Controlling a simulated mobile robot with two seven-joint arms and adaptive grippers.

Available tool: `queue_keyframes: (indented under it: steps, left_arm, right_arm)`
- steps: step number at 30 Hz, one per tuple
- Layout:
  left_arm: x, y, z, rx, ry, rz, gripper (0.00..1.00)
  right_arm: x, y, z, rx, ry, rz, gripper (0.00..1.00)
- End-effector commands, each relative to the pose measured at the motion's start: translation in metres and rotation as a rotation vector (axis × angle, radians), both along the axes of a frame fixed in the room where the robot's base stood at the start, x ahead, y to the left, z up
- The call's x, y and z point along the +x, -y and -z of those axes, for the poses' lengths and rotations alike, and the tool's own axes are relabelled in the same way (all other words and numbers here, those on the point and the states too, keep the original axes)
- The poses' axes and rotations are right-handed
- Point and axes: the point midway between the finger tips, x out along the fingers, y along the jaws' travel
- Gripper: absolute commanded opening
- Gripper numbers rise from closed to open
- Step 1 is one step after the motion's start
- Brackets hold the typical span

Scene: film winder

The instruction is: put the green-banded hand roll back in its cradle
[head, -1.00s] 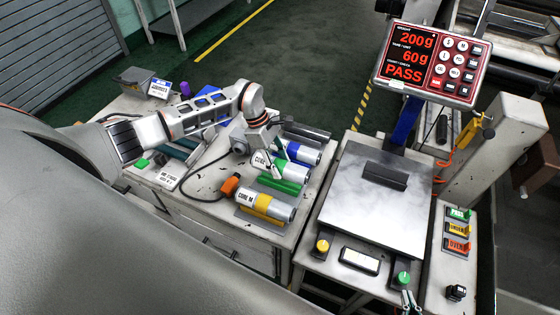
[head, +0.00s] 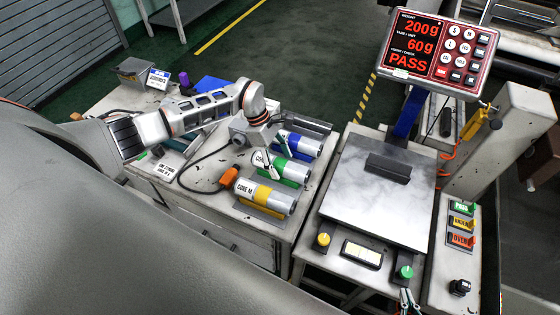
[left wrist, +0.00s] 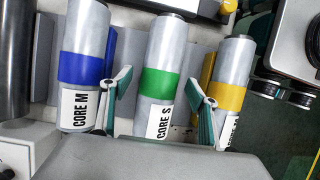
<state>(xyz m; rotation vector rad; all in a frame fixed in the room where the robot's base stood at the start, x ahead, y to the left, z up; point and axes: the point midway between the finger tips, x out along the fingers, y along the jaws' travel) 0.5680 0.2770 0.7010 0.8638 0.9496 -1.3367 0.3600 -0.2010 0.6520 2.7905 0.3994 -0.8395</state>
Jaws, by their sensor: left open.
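The green-banded hand roll (head: 288,170) lies between the blue-banded roll and the yellow-banded roll. It appears to rest low in the green cradle (head: 283,181), whose near edge shows; its seating underneath is hidden. In the left wrist view the roll (left wrist: 162,80) with its CORE S label stands between my fingers. My left gripper (left wrist: 161,104) is open, with a finger on each side and gaps to the roll. It also shows in the head view (head: 272,152). My right gripper (head: 408,301) shows only as fingertips at the bottom edge, too small to judge.
The blue-banded roll (left wrist: 86,65) and yellow-banded roll (left wrist: 231,85) lie close on either side of my fingers. An orange-ended cable tool (head: 228,178) is at the left. A scale plate (head: 375,200) stands to the right, its display (head: 432,50) reading PASS.

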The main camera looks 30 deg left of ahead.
Motion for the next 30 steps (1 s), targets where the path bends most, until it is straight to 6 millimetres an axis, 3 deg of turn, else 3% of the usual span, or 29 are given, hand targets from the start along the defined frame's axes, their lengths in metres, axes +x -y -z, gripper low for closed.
queue_keyframes:
  steps: [8, 21, 30]
  left_arm:
    - [0.001, -0.009, -0.019, 0.002, 0.002, 0.0, 0.6]
    - [0.001, -0.04, -0.095, 0.001, 0.002, -0.001, 0.6]
    - [0.0, -0.046, -0.111, 0.0, 0.0, 0.0, 0.6]
  right_arm:
    - [0.0, 0.001, 0.0, -0.002, 0.0, 0.0, 0.0]
    - [0.0, 0.001, 0.0, -0.002, 0.0, 0.0, 0.0]
    - [0.0, 0.0, 0.0, -0.001, -0.001, 0.0, 0.0]
